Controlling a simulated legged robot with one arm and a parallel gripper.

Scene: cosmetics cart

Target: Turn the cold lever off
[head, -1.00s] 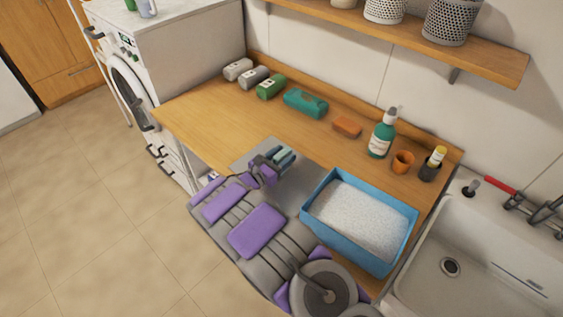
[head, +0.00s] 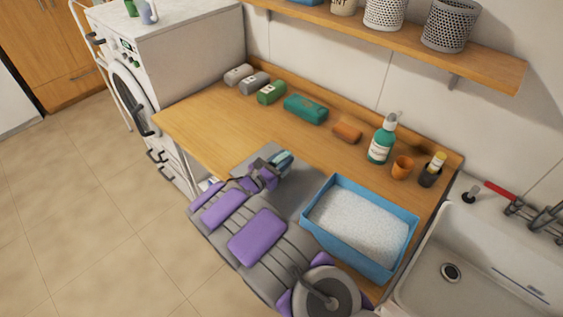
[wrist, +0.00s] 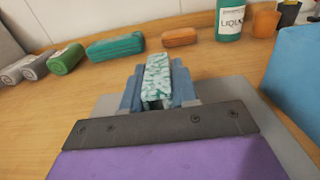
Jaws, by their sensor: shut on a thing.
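A red lever (head: 500,190) shows at the right edge of the head view, above the white sink (head: 480,240). Dark metal tap parts (head: 540,214) are beside it, cut off by the picture edge. I cannot pick out a cold lever. My gripper (head: 280,164) is over the grey mat on the wooden counter, well left of the sink. In the wrist view my gripper (wrist: 158,88) is shut on a white and green patterned block (wrist: 158,72), held between its blue-grey fingers.
A blue tray of white granules (head: 360,222) stands between my gripper and the sink. A green bottle (head: 382,140), an orange cup (head: 402,167) and several soft packs line the counter's back. A shelf (head: 420,45) hangs above. A washing machine (head: 135,95) is left; floor is open.

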